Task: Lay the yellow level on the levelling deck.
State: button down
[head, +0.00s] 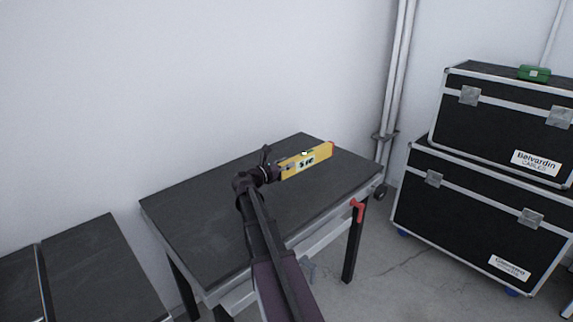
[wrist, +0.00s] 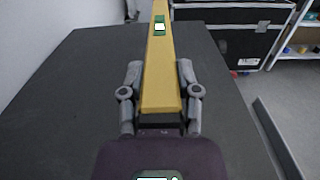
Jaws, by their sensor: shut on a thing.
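The yellow level (head: 307,160) has a white label on its side and a red end at the right. My gripper (head: 272,172) is shut on its near end, and the level points away from my gripper, over the dark-topped table (head: 200,222), which looks like the levelling deck. In the wrist view the level (wrist: 158,80) runs between the two fingers of my gripper (wrist: 160,85), with a green vial window farther along it. The dark tabletop (wrist: 75,110) lies below. I cannot tell whether the level touches the top.
Black flight cases (head: 480,208) are stacked at the right, with a small green box (head: 534,73) on top. A red clamp-like handle (head: 357,209) is at the table's right edge. Another dark surface (head: 95,270) stands at the lower left. The tabletop is otherwise clear.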

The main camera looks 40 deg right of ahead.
aim_at(286, 178)
jog(key=shift+f+b, duration=3)
jog(key=shift+f, duration=0.15)
jog(key=shift+f+b, duration=0.3)
jog(key=shift+c, duration=1.3)
grip_release()
jog(key=shift+a, duration=0.1)
jog(key=shift+s+a, duration=0.15)
jog(key=shift+a, duration=1.8)
jog(key=shift+s+a, duration=0.2)
jog(key=shift+a, duration=1.8)
jog(key=shift+s+a, duration=0.15)
jog(key=shift+a, duration=1.8)
